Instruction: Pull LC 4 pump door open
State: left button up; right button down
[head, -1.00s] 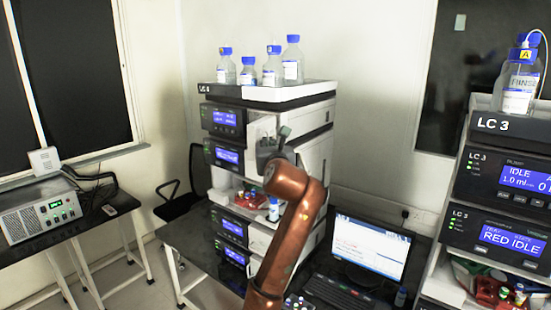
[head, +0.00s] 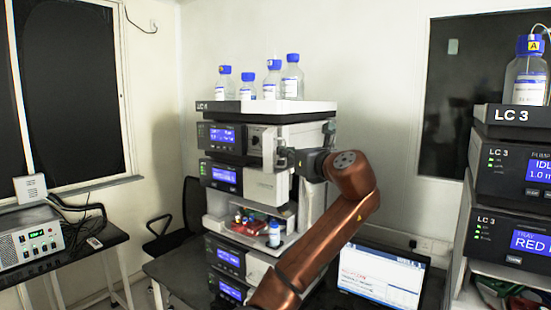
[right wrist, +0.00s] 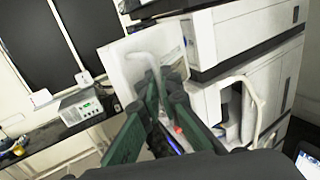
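The LC 4 stack (head: 300,107) stands in the middle of the head view. Its pump module (head: 222,137) is the upper one with a lit blue display. The white pump door (head: 270,147) stands swung out at the right of this display, with a darker recess beside it. In the right wrist view the door (right wrist: 120,68) is a pale panel with a white curved handle (right wrist: 145,57). My right gripper (head: 287,158) is at the door's outer edge. Its fingers (right wrist: 165,88) close around the handle; the exact contact is partly hidden. My left gripper is out of view.
Several blue-capped bottles (head: 292,77) stand on the stack's top tray. A tray with small vials (head: 245,218) and a bottle sits below the door. A laptop (head: 382,277) is at the right, beside the LC 3 stack (head: 515,115).

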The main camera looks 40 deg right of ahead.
dwell(0.3)
jog(key=c, duration=2.5)
grip_release()
jog(key=shift+o, duration=0.2)
jog(key=shift+s, duration=0.1)
jog(key=s+a, duration=0.1)
jog(key=s, duration=1)
jog(key=shift+s+a, duration=0.15)
jog(key=shift+s, duration=0.25)
